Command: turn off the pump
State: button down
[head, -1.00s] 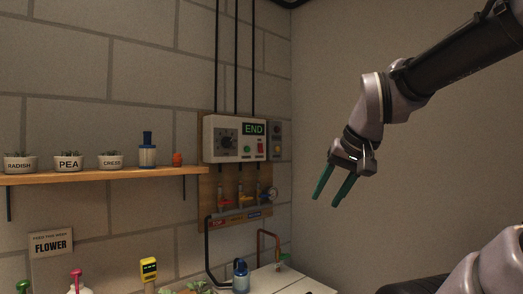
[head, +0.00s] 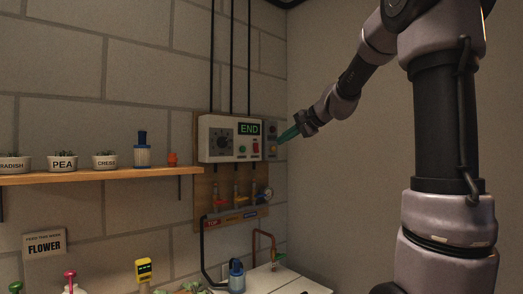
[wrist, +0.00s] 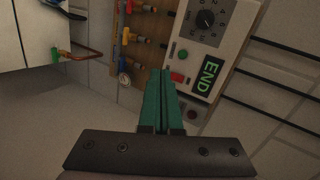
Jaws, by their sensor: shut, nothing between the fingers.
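A white control box (head: 207,151) hangs on the wall with a lit green END display (head: 249,128), a black dial (head: 222,138), a green button (head: 242,149) and a red switch (head: 256,146). A narrow grey panel (head: 271,129) adjoins its right side. My gripper (head: 281,139) is shut and empty, its green fingers pointing left at this panel. In the wrist view, the fingers (wrist: 163,72) lie together beside the red switch (wrist: 176,77), and the END display (wrist: 207,78) is to their right. The fingers hide part of the panel; I cannot tell whether they touch it.
Below the box are valves on a wooden board (head: 208,190) and a gauge (head: 267,193). A shelf (head: 100,176) with labelled pots is on the left. A blue container (head: 237,277) stands on the white bench (head: 288,284). Free wall lies to the right.

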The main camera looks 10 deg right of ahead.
aim_at(257, 151)
jog(key=w+d+m+t, duration=0.1)
jog(key=w+d+m, duration=0.1)
jog(key=w, duration=0.7)
jog(key=shift+w+d+r+t, duration=0.2)
jog(key=shift+d+r+t, duration=0.25)
jog(key=shift+d, duration=0.15)
jog(key=x, duration=1.4)
jog(key=shift+w+a+f, duration=0.15)
jog(key=shift+w+f, duration=0.05)
jog(key=shift+r, duration=0.1)
